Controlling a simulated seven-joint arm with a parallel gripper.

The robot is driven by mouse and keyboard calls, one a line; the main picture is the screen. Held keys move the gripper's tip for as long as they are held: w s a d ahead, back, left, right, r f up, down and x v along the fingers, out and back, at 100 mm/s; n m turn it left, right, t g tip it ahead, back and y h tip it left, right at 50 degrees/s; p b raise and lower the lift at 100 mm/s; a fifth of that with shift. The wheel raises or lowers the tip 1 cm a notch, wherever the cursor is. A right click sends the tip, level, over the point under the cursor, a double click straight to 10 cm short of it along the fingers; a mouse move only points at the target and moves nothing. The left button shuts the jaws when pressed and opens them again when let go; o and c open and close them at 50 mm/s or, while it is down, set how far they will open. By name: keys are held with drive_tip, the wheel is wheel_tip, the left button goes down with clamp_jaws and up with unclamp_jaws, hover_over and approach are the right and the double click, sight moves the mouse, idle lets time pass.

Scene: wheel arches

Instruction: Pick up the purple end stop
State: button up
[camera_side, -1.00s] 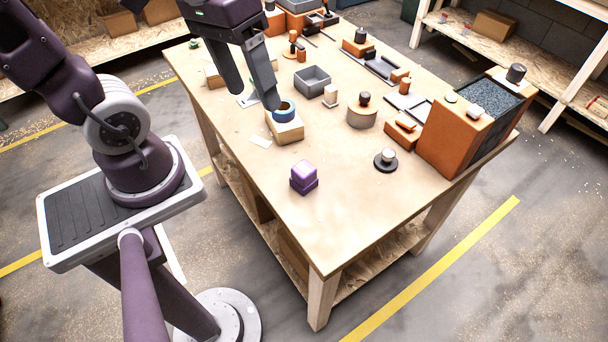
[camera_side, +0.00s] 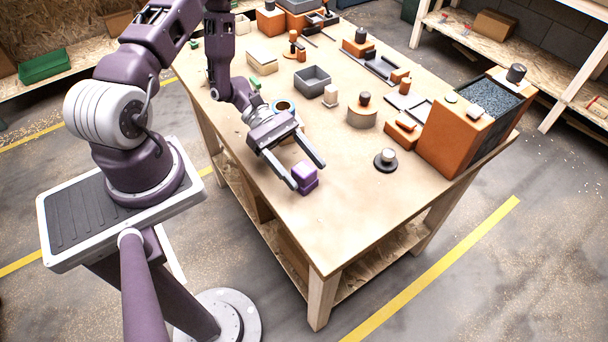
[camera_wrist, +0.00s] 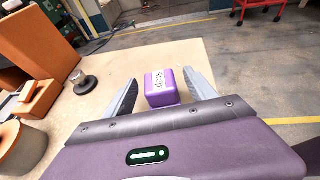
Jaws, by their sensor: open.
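The purple end stop (camera_side: 305,177) is a small stepped block standing on the table near its front left edge in the side view. In the wrist view the end stop lies between the fingertips of my gripper (camera_wrist: 164,80), closer to the right-hand finger. I cannot tell whether either finger touches it.
A large orange box (camera_side: 452,139) is farther right. A blue ring (camera_side: 284,105) is partly hidden behind my gripper. The table front (camera_side: 340,235) is clear.

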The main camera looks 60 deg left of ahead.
sight(311, 177)
drive_tip(key=x, duration=0.3)
drive_tip(key=shift+d, duration=0.35)
drive_tip(key=shift+r, duration=0.1)
clamp_jaws()
